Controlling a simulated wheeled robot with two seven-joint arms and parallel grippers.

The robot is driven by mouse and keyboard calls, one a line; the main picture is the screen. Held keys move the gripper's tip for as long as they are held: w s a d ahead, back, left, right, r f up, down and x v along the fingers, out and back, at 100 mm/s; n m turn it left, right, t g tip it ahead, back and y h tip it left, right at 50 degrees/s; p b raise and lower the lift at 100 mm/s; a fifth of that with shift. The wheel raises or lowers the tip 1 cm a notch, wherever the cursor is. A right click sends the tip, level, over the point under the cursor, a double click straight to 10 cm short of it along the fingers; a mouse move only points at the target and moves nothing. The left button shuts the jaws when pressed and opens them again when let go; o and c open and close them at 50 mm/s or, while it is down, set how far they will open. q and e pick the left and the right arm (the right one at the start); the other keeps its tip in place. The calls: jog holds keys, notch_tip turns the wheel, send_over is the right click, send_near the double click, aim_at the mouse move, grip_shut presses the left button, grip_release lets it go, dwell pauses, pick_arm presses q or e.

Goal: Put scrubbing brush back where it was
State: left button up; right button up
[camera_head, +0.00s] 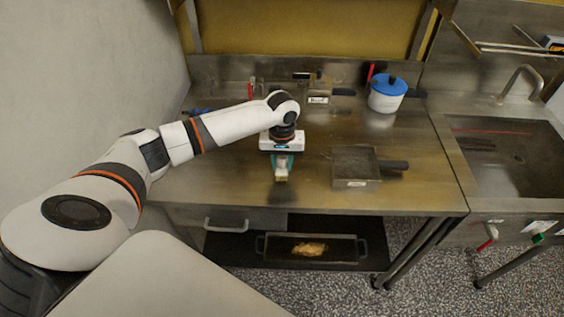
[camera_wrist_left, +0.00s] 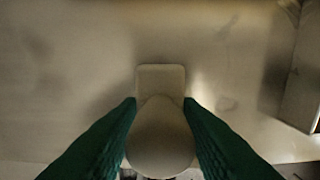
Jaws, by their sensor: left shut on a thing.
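My left gripper (camera_head: 282,167) points down over the steel worktop (camera_head: 230,180), near its front middle. Its green fingers are shut on a pale object, which I take to be the scrubbing brush (camera_head: 281,177). In the left wrist view, the brush (camera_wrist_left: 160,138) shows a rounded, light body between the green fingers (camera_wrist_left: 160,112), with a squarish end beyond them. A dark patch lies on the worktop just in front of the brush; the gap below is hard to judge. My right gripper is not in view.
A square metal pan (camera_head: 350,167) with a dark handle lies right of the gripper. A blue-lidded pot (camera_head: 386,97) stands behind it. Small items line the back edge. A sink (camera_head: 505,150) is at right; a black tray (camera_head: 285,257) sits on the shelf below.

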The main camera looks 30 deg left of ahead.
aim_at(282, 157)
pick_arm(q)
jog(key=shift+a+f, duration=0.1)
jog(key=shift+f, duration=0.4)
jog(key=o, duration=0.8)
jog(key=shift+f, duration=0.1)
jog(key=shift+o, duration=0.4)
notch_tip(282, 157, up, 11)
jog(key=shift+r+b, duration=0.2)
jog(key=shift+b, duration=0.5)
jog(key=shift+r, duration=0.45)
